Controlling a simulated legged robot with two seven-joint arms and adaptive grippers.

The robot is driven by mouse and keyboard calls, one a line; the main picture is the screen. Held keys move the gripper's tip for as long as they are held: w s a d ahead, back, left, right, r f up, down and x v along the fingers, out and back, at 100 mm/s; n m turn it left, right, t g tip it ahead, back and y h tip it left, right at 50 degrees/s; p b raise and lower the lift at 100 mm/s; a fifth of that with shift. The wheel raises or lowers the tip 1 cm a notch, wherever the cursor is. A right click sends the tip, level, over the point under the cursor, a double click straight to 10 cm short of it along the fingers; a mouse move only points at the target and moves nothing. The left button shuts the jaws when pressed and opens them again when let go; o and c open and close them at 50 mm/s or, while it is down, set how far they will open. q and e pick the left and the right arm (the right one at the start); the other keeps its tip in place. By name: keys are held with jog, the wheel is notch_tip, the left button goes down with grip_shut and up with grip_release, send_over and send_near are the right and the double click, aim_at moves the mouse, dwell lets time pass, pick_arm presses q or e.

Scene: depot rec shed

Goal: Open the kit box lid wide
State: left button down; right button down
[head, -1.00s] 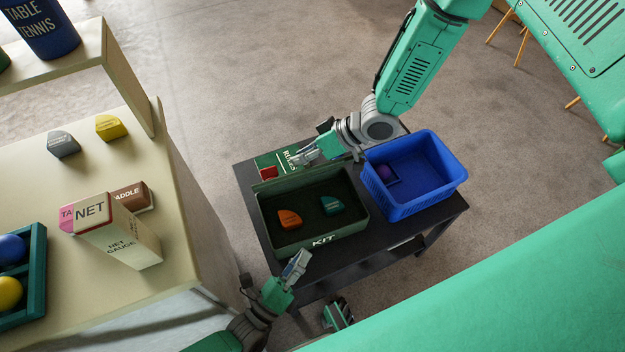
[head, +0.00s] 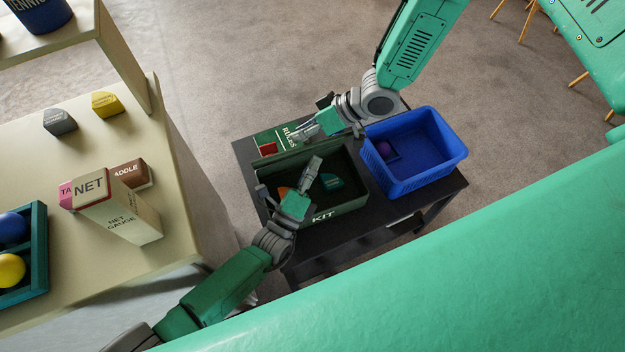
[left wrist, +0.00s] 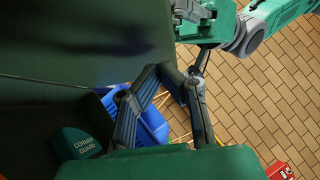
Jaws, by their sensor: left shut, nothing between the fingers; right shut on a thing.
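The green kit box (head: 348,202) stands on a dark table. Its lid (head: 275,162) is raised along the far side of the box, steeply tilted; its exact angle is hard to tell. In the left wrist view the lid appears as a large dark green panel (left wrist: 70,40). My right gripper (head: 300,136) is shut on the lid's upper edge. It also shows in the left wrist view (left wrist: 190,18). My left gripper (head: 314,164) is shut and empty, over the box opening in front of the lid. It partly hides an orange block (head: 283,190) and a teal block (head: 331,181) inside.
A green rules item (head: 282,137) and a red block (head: 268,148) lie behind the lid. A cream counter (head: 40,165) with several boxes and blocks is at left.

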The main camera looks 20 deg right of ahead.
pick_arm(q)
jog(key=shift+w+r, duration=0.4)
jog(key=shift+w, duration=0.15)
pick_arm(e)
jog(key=shift+a+r, duration=0.1)
